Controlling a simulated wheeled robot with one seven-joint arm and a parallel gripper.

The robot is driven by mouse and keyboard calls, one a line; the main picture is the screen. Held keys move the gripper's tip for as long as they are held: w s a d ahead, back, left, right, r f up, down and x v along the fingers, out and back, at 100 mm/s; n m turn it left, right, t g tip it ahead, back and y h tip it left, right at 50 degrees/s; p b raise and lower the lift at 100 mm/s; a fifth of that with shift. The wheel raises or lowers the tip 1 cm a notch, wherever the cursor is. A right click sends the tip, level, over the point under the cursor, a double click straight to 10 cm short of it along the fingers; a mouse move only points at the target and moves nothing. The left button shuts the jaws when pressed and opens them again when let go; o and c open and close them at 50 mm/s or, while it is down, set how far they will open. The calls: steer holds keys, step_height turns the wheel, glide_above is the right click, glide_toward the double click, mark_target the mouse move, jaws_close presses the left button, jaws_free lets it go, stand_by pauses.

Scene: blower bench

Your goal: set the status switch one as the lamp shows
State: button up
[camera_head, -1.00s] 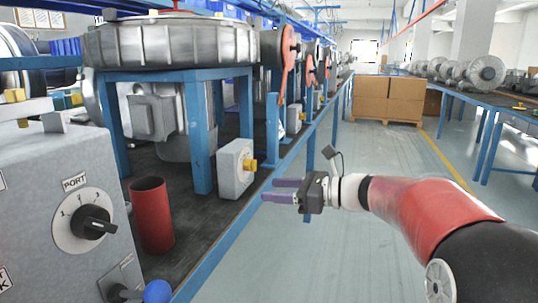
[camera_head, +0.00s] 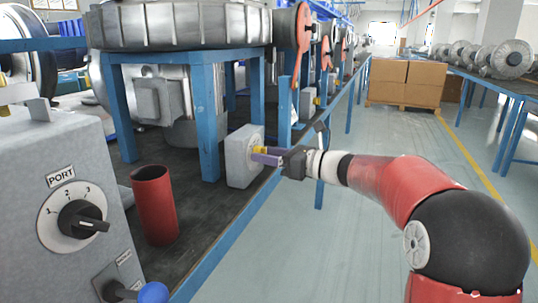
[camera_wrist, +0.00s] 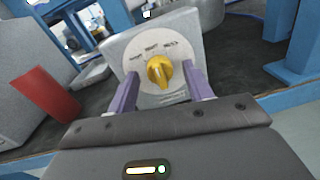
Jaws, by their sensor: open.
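A grey switch box (camera_head: 236,160) stands on the bench edge with its dial facing the aisle. Its yellow knob (camera_wrist: 159,72) sits on a round pale dial plate (camera_wrist: 150,97) with several small labels along the top, too small to read surely. The knob points roughly upward in the wrist view. My gripper (camera_wrist: 159,80) is open, with one purple finger on each side of the knob and visible space between; contact cannot be seen. In the head view my gripper (camera_head: 266,156) reaches the box face from the right. I cannot pick out a status lamp.
A grey panel (camera_head: 45,155) at the left carries a black PORT knob (camera_head: 78,219) and a blue-ball lever (camera_head: 153,292). A red cylinder (camera_head: 155,205) stands beside it. A blue frame (camera_head: 207,120) bears a large motor housing (camera_head: 180,25). The aisle floor (camera_head: 340,240) at right is clear.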

steer(key=c, duration=1)
steer(key=shift+f+n+b, duration=0.1)
steer(key=shift+n+b, duration=0.2)
steer(key=shift+b, duration=0.1)
steer(key=shift+n+y+b, duration=0.4)
steer(key=shift+n+b, duration=3.55)
steer(key=shift+n, duration=0.25)
